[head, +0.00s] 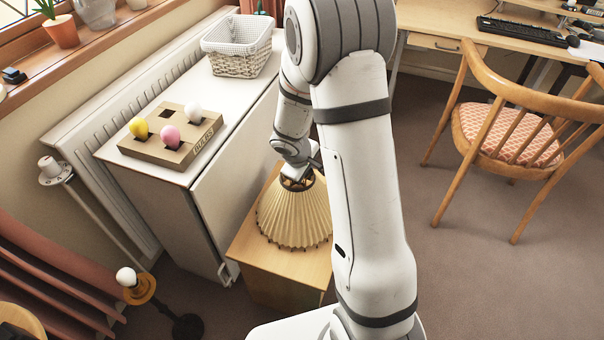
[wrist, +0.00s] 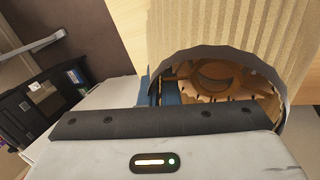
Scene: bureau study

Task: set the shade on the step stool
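The shade (head: 295,215) is a pleated cream cone with a dark-trimmed top opening. It is upright over the light wooden top of the step stool (head: 250,245). Its lower edge looks at or very near the wood; I cannot tell if it touches. My gripper (head: 303,172) is at the shade's top rim. In the wrist view, the blue fingers (wrist: 162,92) straddle the rim of the shade (wrist: 225,35), one outside and one inside the opening, and look closed on it. My arm hides the right part of the shade and stool.
A white cabinet (head: 225,165) stands left of the stool, bearing a cardboard bulb box (head: 150,155) and a white basket (head: 232,62). A lamp with a bare bulb (head: 127,277) stands at the lower left. A wooden chair (head: 475,80) and desk (head: 430,18) are right; carpet between is clear.

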